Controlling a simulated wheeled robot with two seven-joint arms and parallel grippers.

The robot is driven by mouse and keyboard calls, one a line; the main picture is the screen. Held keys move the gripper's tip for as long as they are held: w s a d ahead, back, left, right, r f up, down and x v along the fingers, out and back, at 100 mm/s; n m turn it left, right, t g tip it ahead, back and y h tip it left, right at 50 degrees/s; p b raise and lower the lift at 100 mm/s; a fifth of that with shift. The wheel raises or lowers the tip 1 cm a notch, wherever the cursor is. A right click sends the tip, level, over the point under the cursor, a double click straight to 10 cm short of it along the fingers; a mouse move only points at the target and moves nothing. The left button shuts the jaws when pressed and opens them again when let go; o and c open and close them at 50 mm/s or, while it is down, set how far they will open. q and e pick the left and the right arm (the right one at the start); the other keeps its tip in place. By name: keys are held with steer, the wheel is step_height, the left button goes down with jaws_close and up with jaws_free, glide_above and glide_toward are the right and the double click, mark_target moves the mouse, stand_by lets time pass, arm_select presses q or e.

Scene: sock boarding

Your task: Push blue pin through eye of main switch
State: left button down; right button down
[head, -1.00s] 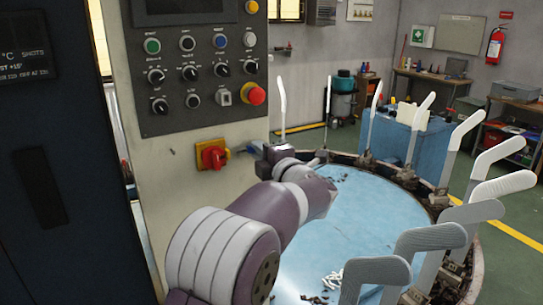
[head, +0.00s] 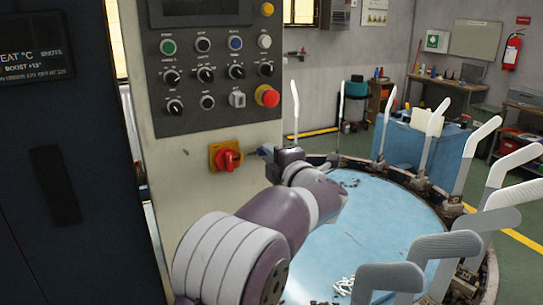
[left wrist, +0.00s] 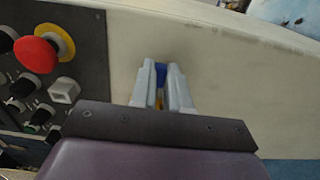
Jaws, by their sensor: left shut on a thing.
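The main switch (head: 227,158) is a red rotary knob on a yellow plate, on the cream panel below the control buttons. My left gripper (head: 262,151) is just right of it, close to the panel. In the left wrist view its two pale fingers (left wrist: 160,76) are shut on the blue pin (left wrist: 160,71), of which a small blue part shows between the tips. A bit of yellow shows lower between the fingers; I cannot tell what it belongs to. The switch's eye is too small to make out, and the pin appears outside the switch. My right gripper is not in view.
A red emergency stop button (head: 267,96) and several knobs sit on the dark control panel (head: 205,118) above. A round blue table (head: 375,225) ringed by upright white sock boards (head: 428,135) lies to the right. A dark cabinet (head: 70,180) stands left.

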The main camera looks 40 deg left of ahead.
arm_select(q)
steer(key=shift+b, duration=0.3)
stand_by(0.6)
steer(key=shift+s+a+b, duration=0.4)
steer(key=shift+s+b, duration=0.05)
steer(key=shift+s, duration=0.3)
steer(key=shift+s+a+b, duration=0.4)
steer(key=shift+s+b, duration=0.05)
steer(key=shift+s, duration=0.3)
steer(key=c, duration=1)
jaws_free()
steer(key=shift+c, duration=0.2)
steer(key=shift+d, duration=0.1)
steer(key=b, duration=0.2)
glide_toward(254, 154)
steer(key=v, duration=0.5)
steer(key=shift+s, duration=0.1)
